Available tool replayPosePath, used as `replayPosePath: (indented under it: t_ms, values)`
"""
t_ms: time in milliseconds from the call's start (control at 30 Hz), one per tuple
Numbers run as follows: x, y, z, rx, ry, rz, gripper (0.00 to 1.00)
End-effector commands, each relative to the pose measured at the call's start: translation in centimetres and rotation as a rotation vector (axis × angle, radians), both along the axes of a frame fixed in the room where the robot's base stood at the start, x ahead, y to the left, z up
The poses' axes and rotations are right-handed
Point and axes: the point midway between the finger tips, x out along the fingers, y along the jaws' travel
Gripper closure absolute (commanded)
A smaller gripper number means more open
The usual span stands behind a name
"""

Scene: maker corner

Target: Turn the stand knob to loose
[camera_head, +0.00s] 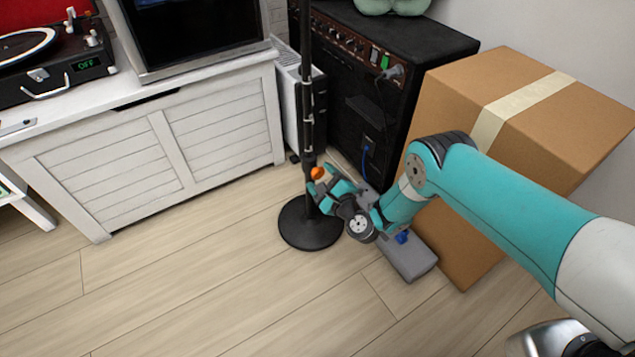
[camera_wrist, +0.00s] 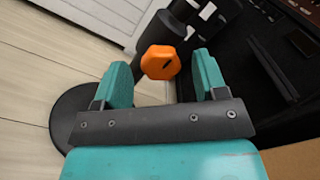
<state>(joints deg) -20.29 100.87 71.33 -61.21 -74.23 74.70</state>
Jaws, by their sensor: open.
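The stand is a black upright pole (camera_head: 307,90) on a round black base (camera_head: 310,228) on the floor. Its orange knob (camera_head: 317,172) sits low on the pole, facing my gripper. In the wrist view the knob (camera_wrist: 160,62) is a faceted orange piece with a small dark mark, lying between and just beyond my fingertips. My gripper (camera_head: 324,184) is open at the knob's height, with one teal finger on each side in the wrist view (camera_wrist: 160,80). A gap shows on both sides of the knob. The mark's meaning cannot be read.
A black amplifier (camera_head: 350,100) stands behind the stand, and a large cardboard box (camera_head: 470,210) stands right of it beside my arm. A grey pedal-like box (camera_head: 408,258) lies on the floor. A white cabinet (camera_head: 150,160) is at left. Floor in front is clear.

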Motion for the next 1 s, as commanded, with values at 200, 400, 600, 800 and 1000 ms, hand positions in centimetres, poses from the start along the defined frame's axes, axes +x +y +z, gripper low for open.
replayPosePath:
  t_ms: [200,400,600,800,1000]
  values:
    - [1.4,1.0,-0.2,-0.001,0.0,0.002,0.34]
    - [1.8,1.3,0.0,0.0,0.002,0.0,0.34]
    - [1.9,1.2,0.0,0.0,0.001,-0.001,0.34]
    - [1.9,1.2,0.0,0.0,0.001,-0.001,0.69]
    - [1.9,1.2,0.0,-0.001,0.0,-0.001,0.84]
